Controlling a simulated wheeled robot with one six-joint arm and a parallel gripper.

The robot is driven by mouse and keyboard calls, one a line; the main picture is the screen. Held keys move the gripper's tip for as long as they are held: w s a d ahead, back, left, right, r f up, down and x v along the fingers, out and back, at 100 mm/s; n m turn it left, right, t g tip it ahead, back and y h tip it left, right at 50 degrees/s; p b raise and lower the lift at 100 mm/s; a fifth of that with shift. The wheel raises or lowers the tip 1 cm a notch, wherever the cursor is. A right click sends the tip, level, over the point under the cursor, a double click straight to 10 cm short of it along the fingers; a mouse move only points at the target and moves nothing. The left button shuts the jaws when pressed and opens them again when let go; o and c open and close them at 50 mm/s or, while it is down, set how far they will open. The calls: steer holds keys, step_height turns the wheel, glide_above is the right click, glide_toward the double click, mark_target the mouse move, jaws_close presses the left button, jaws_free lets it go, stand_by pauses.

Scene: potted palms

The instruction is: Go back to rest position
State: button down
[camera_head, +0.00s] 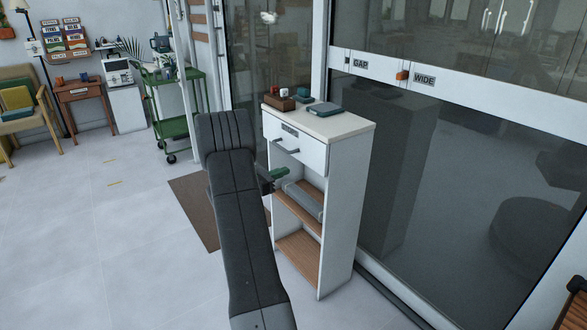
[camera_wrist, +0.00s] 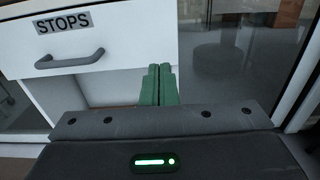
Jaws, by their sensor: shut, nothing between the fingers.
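My gripper (camera_wrist: 160,84) shows in the wrist view as two green fingers pressed together with nothing between them. In the head view its green tip (camera_head: 279,173) shows just right of my dark arm, in front of the open shelves of a white cabinet (camera_head: 337,215). In the wrist view the fingers are right of a white drawer front (camera_wrist: 110,35) with a grey handle (camera_wrist: 70,62) and a STOPS label (camera_wrist: 63,23). The fingers look apart from the handle. My arm hides part of the cabinet's left side.
The cabinet top holds a wooden box (camera_head: 279,102) and a grey-green book-like item (camera_head: 325,109). A glass wall (camera_head: 480,190) stands close on the right. A green cart (camera_head: 175,128) and a small wooden table (camera_head: 80,93) are farther back. The floor at left is open.

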mark_target(319, 158)
steer(key=shift+s+a, duration=0.3)
steer(key=shift+a, duration=0.15)
steer(key=x, duration=1.4)
steer(key=shift+d, duration=0.1)
steer(key=shift+r, duration=0.1)
